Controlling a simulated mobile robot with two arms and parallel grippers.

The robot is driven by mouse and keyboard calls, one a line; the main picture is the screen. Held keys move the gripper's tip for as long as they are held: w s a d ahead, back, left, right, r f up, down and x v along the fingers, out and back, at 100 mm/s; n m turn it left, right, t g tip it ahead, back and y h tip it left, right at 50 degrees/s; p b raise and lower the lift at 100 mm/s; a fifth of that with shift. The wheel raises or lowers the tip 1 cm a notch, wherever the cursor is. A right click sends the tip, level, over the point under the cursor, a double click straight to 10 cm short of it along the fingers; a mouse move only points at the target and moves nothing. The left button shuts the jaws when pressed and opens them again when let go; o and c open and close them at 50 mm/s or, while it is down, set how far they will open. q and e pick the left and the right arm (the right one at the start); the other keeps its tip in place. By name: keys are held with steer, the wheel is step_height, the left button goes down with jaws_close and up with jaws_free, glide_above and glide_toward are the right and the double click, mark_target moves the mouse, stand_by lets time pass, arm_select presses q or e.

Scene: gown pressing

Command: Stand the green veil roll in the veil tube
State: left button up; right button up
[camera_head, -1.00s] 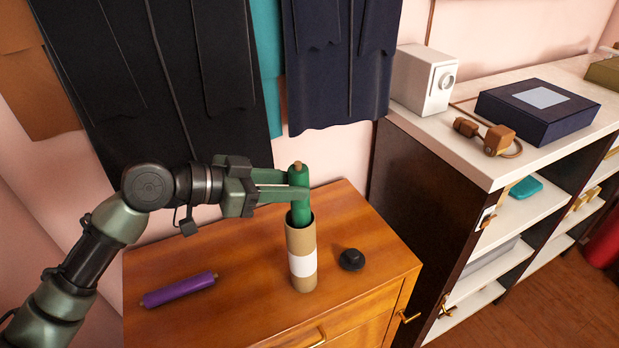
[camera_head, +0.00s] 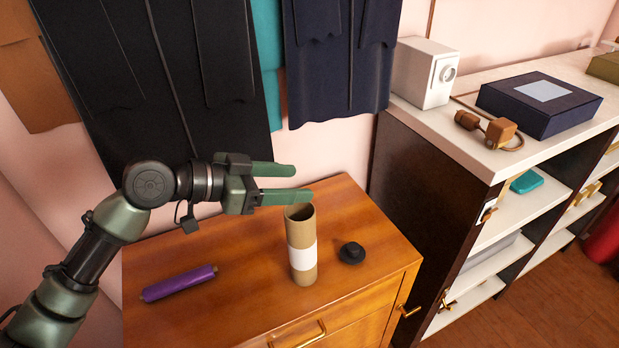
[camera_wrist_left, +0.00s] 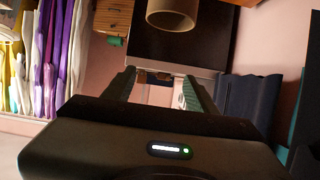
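The veil tube (camera_head: 302,262), a brown cardboard cylinder with a white band, stands upright on the wooden cabinet top. It also shows in the left wrist view (camera_wrist_left: 172,12), at the top edge. My right gripper is not in view.
A black round cap (camera_head: 351,252) lies right of the tube. A purple roll (camera_head: 179,283) lies on the cabinet (camera_head: 240,310) at left. Dark garments (camera_head: 340,60) hang behind. A white shelf unit (camera_head: 470,150) at right holds a dark blue box (camera_head: 539,105).

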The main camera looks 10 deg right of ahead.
arm_select(q)
step_height(320, 180, up, 20)
steer(key=b, duration=0.3)
steer(key=shift+d, duration=0.15)
steer(key=shift+s, duration=0.1)
stand_by(0.5)
